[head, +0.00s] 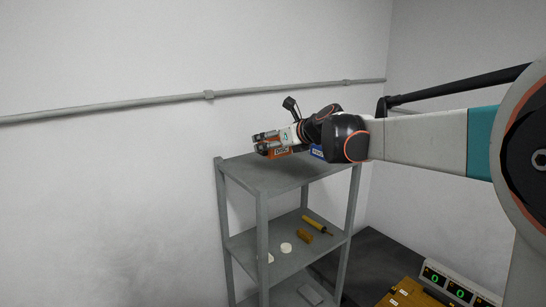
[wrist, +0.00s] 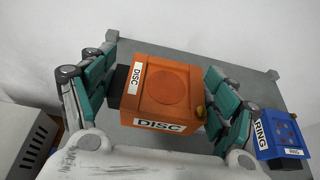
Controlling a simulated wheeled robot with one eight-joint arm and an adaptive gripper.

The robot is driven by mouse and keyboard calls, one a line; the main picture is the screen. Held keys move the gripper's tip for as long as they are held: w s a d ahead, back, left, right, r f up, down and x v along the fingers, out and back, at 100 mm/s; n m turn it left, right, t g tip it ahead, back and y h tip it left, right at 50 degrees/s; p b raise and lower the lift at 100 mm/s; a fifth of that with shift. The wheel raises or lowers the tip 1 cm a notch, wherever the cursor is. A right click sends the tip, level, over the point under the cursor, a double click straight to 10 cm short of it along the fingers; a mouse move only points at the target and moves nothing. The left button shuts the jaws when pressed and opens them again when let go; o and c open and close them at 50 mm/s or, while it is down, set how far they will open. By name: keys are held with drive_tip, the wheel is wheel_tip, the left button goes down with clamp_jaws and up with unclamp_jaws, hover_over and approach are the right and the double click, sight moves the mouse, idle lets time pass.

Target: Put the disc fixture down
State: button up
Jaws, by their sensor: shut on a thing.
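The disc fixture (wrist: 165,95) is an orange block with a round disc on top and white DISC labels. It shows in the wrist view between the teal fingers of my gripper (wrist: 160,92), which is shut on it. In the head view my gripper (head: 264,142) is at the top of the grey shelf unit (head: 262,176), with the orange disc fixture (head: 279,152) partly hidden by it. I cannot tell whether the fixture touches the top shelf. A blue ring fixture (wrist: 279,134) labelled RING is close to the right finger.
The blue ring fixture (head: 317,152) stands on the top shelf behind my gripper. A lower shelf holds a yellow tool (head: 317,224), a brown block (head: 304,237) and white round pieces (head: 286,247). A panel with green displays (head: 457,290) is at lower right. The top shelf's front left is clear.

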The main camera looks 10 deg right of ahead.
sight(274, 158)
drive_tip(key=shift+f+p, duration=0.3)
drive_tip(key=shift+f, duration=2.7)
drive_tip(key=shift+r, duration=0.1)
drive_tip(key=o, duration=1.5)
drive_tip(key=shift+o, duration=0.2)
drive_tip(key=shift+s, duration=0.15)
drive_tip(key=b+v, duration=0.2)
drive_tip(key=v, duration=1)
